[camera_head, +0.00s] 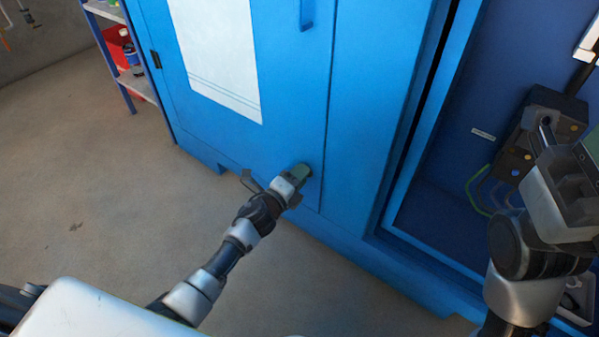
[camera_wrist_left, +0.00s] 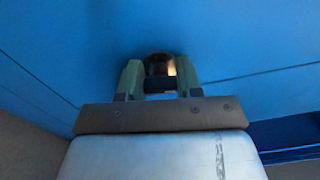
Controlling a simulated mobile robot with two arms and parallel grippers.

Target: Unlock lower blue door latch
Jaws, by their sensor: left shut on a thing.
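The blue door (camera_head: 278,95) is closed, with a white sheet on its upper part. My left gripper (camera_head: 304,171) is at the lower right corner of this door. In the left wrist view, its two green fingers (camera_wrist_left: 159,78) are shut on the lower latch (camera_wrist_left: 158,62), a small round dark piece with a bright metallic patch on its right. The fingers cover the latch's sides, and it is mostly hidden in the head view. My right gripper (camera_head: 570,165) is at the right edge, partly cut off; its finger state is unclear.
A blue handle (camera_head: 306,14) sits higher on the door. To the right, an open bay (camera_head: 455,150) holds dark equipment with green cables (camera_head: 480,190). A shelf (camera_head: 138,84) with bottles and a red bin stands at the left.

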